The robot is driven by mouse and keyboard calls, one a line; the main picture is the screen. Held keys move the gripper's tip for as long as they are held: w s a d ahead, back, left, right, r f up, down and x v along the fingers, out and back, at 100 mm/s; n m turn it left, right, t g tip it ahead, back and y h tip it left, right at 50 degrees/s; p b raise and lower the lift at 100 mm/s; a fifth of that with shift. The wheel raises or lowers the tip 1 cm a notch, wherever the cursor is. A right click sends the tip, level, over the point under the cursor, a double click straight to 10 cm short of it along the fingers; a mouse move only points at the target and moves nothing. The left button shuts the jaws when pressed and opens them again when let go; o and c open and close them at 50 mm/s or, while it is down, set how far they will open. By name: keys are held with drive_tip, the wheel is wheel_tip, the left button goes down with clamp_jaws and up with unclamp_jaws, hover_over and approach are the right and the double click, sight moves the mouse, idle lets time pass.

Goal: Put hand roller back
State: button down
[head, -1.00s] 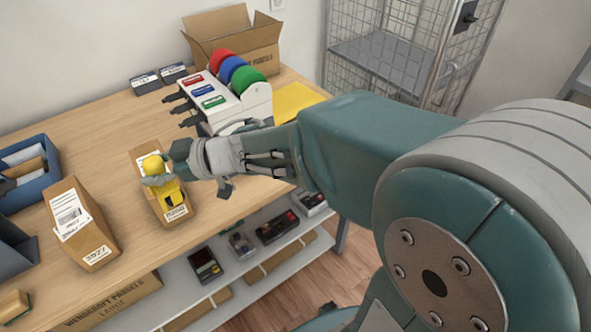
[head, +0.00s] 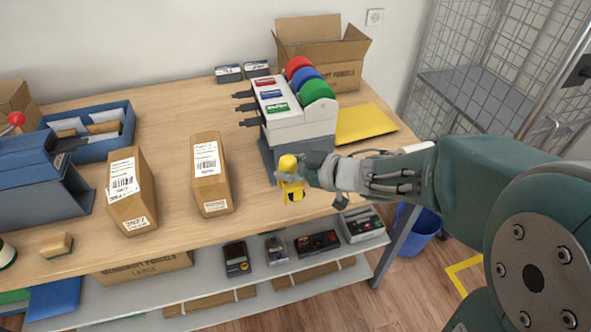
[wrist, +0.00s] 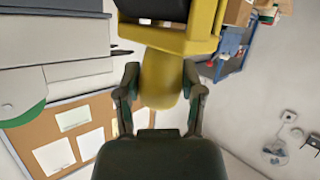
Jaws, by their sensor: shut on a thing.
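The hand roller is yellow with a black part (head: 288,180). It is upright in my gripper (head: 300,172), which is shut on its yellow handle. In the head view it shows in front of the grey dispenser's base, near the counter's front edge; I cannot tell how high it is above the counter. In the wrist view the hand roller (wrist: 165,75) fills the upper middle, its handle between the two fingers of my gripper (wrist: 160,95).
A dispenser (head: 300,120) with red, blue and green rolls stands behind the roller. Two brown parcels (head: 211,170) (head: 131,185) stand to the left. A yellow envelope (head: 367,122) lies right of the dispenser. A wire cage (head: 475,85) stands at the right. Bare counter lies left of the dispenser.

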drive_tip(key=w+d+f, duration=0.1)
drive_tip(key=w+f, duration=0.1)
drive_tip(key=f, duration=0.1)
drive_tip(key=w+d+f, duration=0.1)
drive_tip(key=w+f, duration=0.4)
drive_tip(key=f, duration=0.2)
drive_tip(key=shift+w+d, duration=0.2)
drive_tip(key=shift+d, duration=0.2)
drive_tip(key=shift+a, duration=0.1)
drive_tip(key=shift+a+f, duration=0.2)
drive_tip(key=shift+a, duration=0.05)
drive_tip(key=shift+s+f, duration=0.1)
drive_tip(key=shift+f, duration=0.15)
drive_tip(key=shift+c, duration=1)
unclamp_jaws()
drive_tip(key=shift+d+f, duration=0.1)
drive_tip(key=shift+d, duration=0.1)
